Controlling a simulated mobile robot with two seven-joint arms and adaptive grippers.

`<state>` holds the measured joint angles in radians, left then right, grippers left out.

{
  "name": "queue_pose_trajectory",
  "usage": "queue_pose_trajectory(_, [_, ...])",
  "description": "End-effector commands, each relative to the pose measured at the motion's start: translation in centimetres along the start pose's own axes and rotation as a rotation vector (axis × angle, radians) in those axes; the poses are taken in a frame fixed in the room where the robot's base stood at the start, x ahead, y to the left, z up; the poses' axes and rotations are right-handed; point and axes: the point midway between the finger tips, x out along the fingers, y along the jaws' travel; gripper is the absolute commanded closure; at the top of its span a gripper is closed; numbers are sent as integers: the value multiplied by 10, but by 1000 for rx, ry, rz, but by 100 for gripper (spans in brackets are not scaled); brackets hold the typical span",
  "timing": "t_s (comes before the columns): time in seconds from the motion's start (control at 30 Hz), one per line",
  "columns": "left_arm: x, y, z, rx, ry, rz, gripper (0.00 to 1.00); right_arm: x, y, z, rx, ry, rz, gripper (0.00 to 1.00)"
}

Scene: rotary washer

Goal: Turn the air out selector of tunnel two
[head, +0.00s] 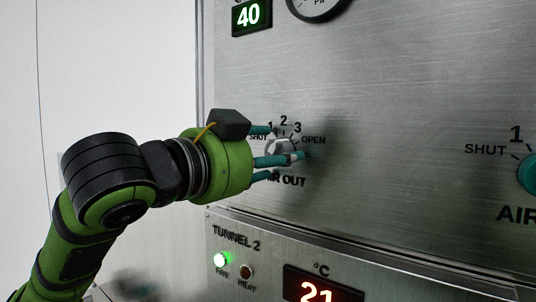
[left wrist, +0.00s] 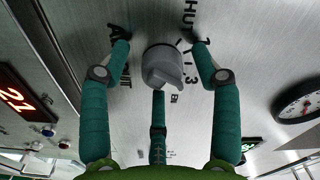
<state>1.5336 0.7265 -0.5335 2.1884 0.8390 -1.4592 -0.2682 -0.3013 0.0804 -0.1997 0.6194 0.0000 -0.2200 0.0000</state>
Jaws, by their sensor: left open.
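The air out selector, a grey knob (head: 277,146), sits on the metal panel with SHUT, 1, 2, 3 and OPEN marked around it and AIR OUT below. The knob (left wrist: 163,67) also shows in the left wrist view, between my fingers. My left gripper (head: 284,153) is at the panel, its teal fingers spread open around the knob. In the left wrist view the left gripper (left wrist: 160,62) has one finger on each side of the knob and one below; I see gaps at both sides. Fingers partly hide the knob in the head view, and its exact setting is unclear. My right gripper is not in view.
A second selector (head: 528,174) is cut off at the right edge. Below, a panel labelled TUNNEL 2 (head: 236,238) has a lit green FAN lamp (head: 221,260) and a red display (head: 322,288). A green display (head: 250,16) and a gauge (head: 317,5) are above.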

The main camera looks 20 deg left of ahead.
Motion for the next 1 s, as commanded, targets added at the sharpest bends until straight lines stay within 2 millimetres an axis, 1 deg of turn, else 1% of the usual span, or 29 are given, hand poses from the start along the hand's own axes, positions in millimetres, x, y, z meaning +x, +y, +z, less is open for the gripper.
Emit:
queue_pose_trajectory(0.17, [-8, -1, 0, 1, 2, -3, 37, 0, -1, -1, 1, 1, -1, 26])
queue_pose_trajectory(0.27, [-24, -2, 0, 2, 2, -5, 37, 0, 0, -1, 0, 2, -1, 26])
queue_pose_trajectory(0.5, [-75, -1, 1, 2, 0, -4, 37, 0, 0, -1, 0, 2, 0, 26])
queue_pose_trajectory(0.6, [-93, -1, 1, 3, -1, -4, 37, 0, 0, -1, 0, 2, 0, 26])
queue_pose_trajectory(0.7, [-106, -1, 1, 0, 0, -2, 37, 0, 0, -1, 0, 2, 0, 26])
queue_pose_trajectory(0.83, [-116, 0, 1, 0, -1, 0, 37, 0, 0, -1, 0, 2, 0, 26])
queue_pose_trajectory(1.0, [-118, 0, 1, 0, -1, 2, 37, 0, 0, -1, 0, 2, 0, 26])
